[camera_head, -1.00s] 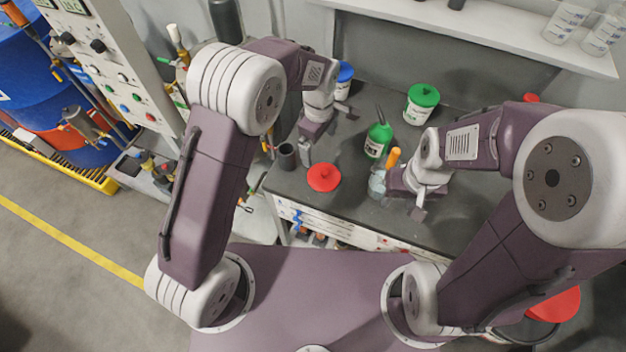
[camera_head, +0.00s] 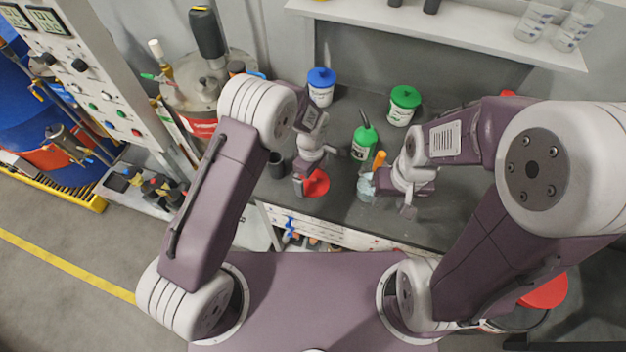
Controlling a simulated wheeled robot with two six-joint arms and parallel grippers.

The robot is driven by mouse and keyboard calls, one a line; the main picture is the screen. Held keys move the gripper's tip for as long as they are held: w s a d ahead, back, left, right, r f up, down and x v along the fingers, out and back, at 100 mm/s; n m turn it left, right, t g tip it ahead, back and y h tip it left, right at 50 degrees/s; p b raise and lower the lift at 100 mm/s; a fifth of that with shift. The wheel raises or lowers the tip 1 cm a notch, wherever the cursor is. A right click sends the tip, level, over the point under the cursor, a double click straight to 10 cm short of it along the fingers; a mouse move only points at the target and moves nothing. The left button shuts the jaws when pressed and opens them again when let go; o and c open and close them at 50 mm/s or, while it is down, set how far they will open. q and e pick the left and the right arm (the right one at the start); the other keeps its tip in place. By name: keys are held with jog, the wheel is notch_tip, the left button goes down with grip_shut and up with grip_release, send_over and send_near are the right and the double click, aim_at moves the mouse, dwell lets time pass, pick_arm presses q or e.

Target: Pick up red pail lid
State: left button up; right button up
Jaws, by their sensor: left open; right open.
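The red pail lid (camera_head: 320,186) lies flat on the dark bench top, near its front edge. My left gripper (camera_head: 314,172) is open above the lid and hides its upper left part. I cannot tell whether the fingers touch the lid. My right gripper (camera_head: 393,195) is open and empty to the right of the lid, over the bench.
A green bottle (camera_head: 364,143) and a beaker with an orange handle (camera_head: 367,187) stand between the grippers. A blue-lidded tub (camera_head: 321,88) and a green-lidded tub (camera_head: 403,106) stand behind. A dark cup (camera_head: 276,165) stands left of the lid.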

aim_at(312, 177)
pick_arm(q)
jog(key=shift+f, duration=0.3)
jog(key=c, duration=1.1)
jog(key=shift+o, duration=0.2)
jog(key=shift+r, duration=0.1)
notch_tip(312, 177, up, 5)
jog(key=p, duration=0.4)
jog(key=shift+r, duration=0.15)
jog(key=s+d+r+p, duration=0.5)
jog(key=s, duration=0.5)
jog(key=shift+s+r+p, duration=0.2)
jog(key=shift+r+p, duration=0.1)
jog(key=shift+p, duration=0.05)
